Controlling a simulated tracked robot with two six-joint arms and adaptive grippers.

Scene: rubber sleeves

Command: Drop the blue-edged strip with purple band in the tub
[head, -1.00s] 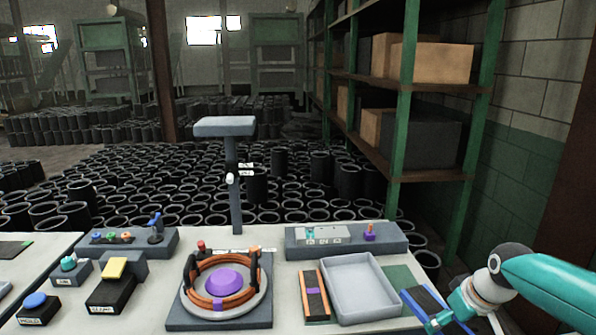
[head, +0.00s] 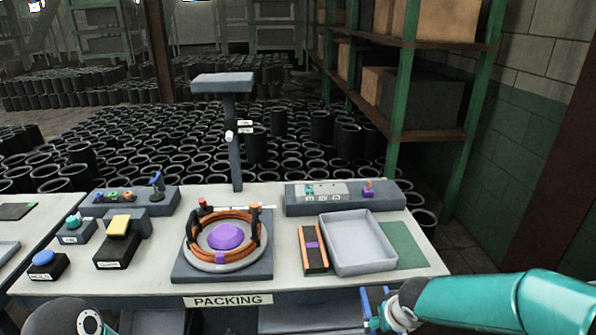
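The grey tub (head: 360,268) stands on the right part of the packing table and is empty. My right gripper (head: 376,318) is low in the head view, in front of the table's front edge and below the tub. It appears shut on the blue-edged strip (head: 366,302), of which only blue edges and a little purple show; the rest is hidden or too small to tell. An orange-edged strip with a purple band (head: 313,258) lies just left of the tub. Of my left arm only a link shows at the lower left; its gripper is out of view.
A round fixture with an orange ring and purple dome (head: 226,236) stands left of the orange-edged strip. A grey control panel (head: 345,198) is behind the tub. A bare green mat (head: 408,246) lies right of the tub. Button boxes (head: 118,243) fill the left side.

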